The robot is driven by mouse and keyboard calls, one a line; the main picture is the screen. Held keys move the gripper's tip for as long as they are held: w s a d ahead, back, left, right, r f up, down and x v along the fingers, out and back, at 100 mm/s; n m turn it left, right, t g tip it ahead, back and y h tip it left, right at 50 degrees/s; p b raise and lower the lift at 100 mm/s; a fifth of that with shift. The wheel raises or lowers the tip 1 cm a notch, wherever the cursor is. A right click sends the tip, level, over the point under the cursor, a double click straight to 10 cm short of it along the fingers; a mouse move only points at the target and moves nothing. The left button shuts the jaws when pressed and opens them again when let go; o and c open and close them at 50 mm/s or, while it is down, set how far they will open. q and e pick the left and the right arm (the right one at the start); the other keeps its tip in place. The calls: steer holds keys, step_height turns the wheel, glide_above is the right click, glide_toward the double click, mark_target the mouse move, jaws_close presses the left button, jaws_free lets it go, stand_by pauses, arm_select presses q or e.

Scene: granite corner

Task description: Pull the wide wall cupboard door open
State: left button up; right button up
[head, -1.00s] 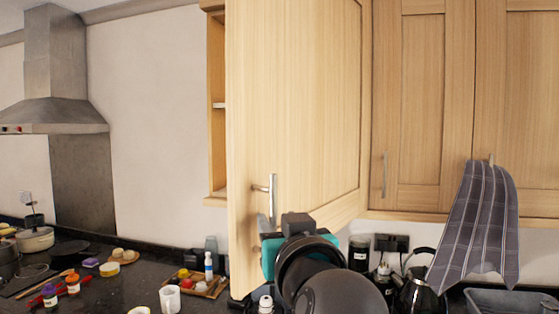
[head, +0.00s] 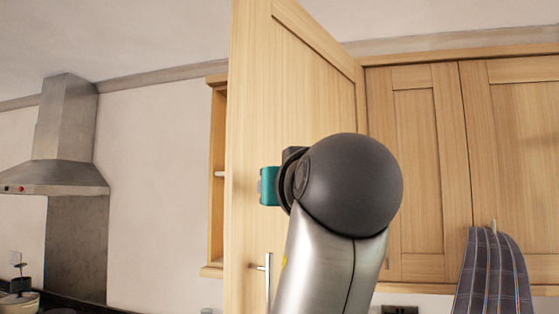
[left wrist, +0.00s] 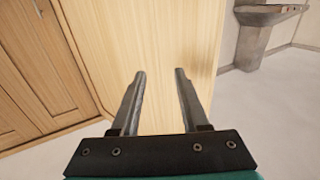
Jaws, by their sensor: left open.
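The wide wall cupboard door (head: 300,90) is pale wood and stands swung open, with its face turned toward the right. Its metal bar handle (head: 268,282) is low near the free edge. My left arm rises in front of the door and hides part of its face. In the head view only the teal body of my left gripper shows, above the handle; its fingers are hidden. In the left wrist view my left gripper (left wrist: 160,73) is open and empty, with the door's plain wood (left wrist: 140,30) in front of and between its fingers. My right gripper is out of view.
The open cupboard (head: 217,225) shows a shelf left of the door. Closed cupboard doors (head: 415,170) stand to the right, with a striped cloth (head: 493,275) hanging from one handle. A steel extractor hood (head: 60,178) is at far left. Bare wall lies between hood and cupboard.

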arm_select(q)
steer(key=r, duration=0.3)
steer(key=shift+w+a+r, duration=0.1)
steer(key=shift+w+r, duration=0.05)
steer(key=shift+w, duration=0.25)
